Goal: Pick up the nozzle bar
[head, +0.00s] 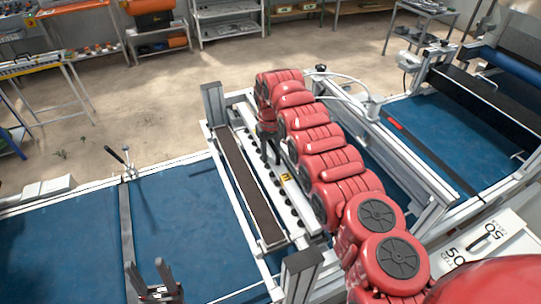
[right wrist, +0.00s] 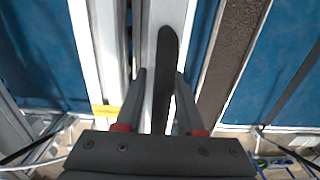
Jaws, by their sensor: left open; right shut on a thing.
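The nozzle bar (head: 292,188) is a long pale rail with a row of dark round parts and a small yellow label, lying along the seeder beside a brown strip. My right gripper (head: 270,150) reaches down onto it near its far end. In the right wrist view, its fingers (right wrist: 158,100) are shut on the bar, with a dark round-ended piece between them; the exact contact is hard to see. My left gripper (head: 155,275) is open and empty, low over the blue surface, away from the bar.
The brown strip (head: 245,185) runs between upright metal posts (head: 213,103). A blue bed (head: 60,245) lies to the left, and another blue surface (head: 425,120) to the right. A small lever (head: 122,160) stands on the left bed's rail. Shelves (head: 225,20) stand at the back.

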